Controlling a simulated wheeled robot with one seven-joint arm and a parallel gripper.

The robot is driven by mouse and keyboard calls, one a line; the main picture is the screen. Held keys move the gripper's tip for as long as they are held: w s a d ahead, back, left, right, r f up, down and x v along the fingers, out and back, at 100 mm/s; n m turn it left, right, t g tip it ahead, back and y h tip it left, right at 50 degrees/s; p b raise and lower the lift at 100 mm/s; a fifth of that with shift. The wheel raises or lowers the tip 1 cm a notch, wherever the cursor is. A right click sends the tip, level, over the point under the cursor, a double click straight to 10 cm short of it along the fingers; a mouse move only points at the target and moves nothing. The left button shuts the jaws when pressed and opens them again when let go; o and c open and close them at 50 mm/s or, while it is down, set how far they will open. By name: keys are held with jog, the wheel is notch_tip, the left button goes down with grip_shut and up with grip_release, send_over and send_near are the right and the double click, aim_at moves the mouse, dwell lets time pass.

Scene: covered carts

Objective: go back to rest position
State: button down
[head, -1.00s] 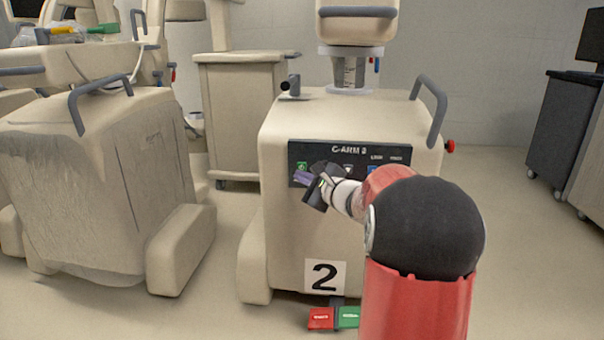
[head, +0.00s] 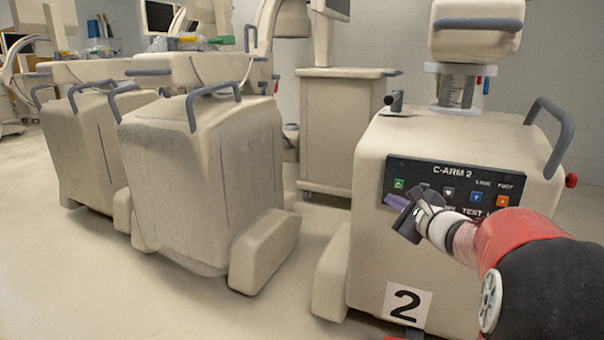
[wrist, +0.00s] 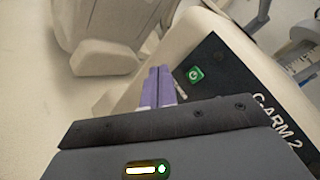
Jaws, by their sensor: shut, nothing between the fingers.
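My gripper (head: 392,201) is in front of the control panel (head: 455,188) of the cream cart marked C-ARM 2 (head: 375,250). Its purple fingers are shut with nothing between them. In the wrist view the fingers (wrist: 159,86) point past the panel's left edge, beside the green button (wrist: 196,75). The green button (head: 399,184) also shows in the head view, just above the fingertips. I cannot tell the exact gap to the cart. My red and black arm reaches in from the lower right and hides part of the panel's lower right.
A covered cart (head: 200,175) stands to the left, with another cart (head: 72,150) beyond it. A cream cabinet (head: 335,130) stands behind. The C-ARM 2 cart has a grey handle (head: 562,135) at the right. Open floor (head: 60,285) lies at the lower left.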

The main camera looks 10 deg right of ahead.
jog(key=s+a+r+n+g+y+p, duration=0.1)
jog(key=s+a+n+g+y, duration=0.1)
jog(key=s+a+n, duration=0.3)
jog(key=s+a+n+g+y+p, duration=0.1)
jog(key=a+n+g, duration=0.1)
jog(key=a, duration=0.6)
jog(key=s+a+f+n+g+p, duration=0.1)
jog(key=s+a+n+g, duration=0.25)
jog(key=s, duration=0.25)
jog(key=s+a+f+n+g+p, duration=0.1)
jog(key=s+a+n+g+p, duration=0.1)
jog(key=s+a+n, duration=0.3)
jog(key=s+d+f+n+h+p, duration=0.1)
jog(key=s+d+n+h, duration=0.1)
jog(key=s, duration=0.5)
jog(key=s+d+f+n+g+h+p, duration=0.1)
jog(key=s+d+n+h+p, duration=0.1)
jog(key=s+n+h, duration=0.2)
jog(key=s+n, duration=0.2)
jog(key=s, duration=0.2)
jog(key=shift+d+h, duration=0.3)
jog(key=shift+d, duration=0.05)
jog(key=shift+g, duration=0.25)
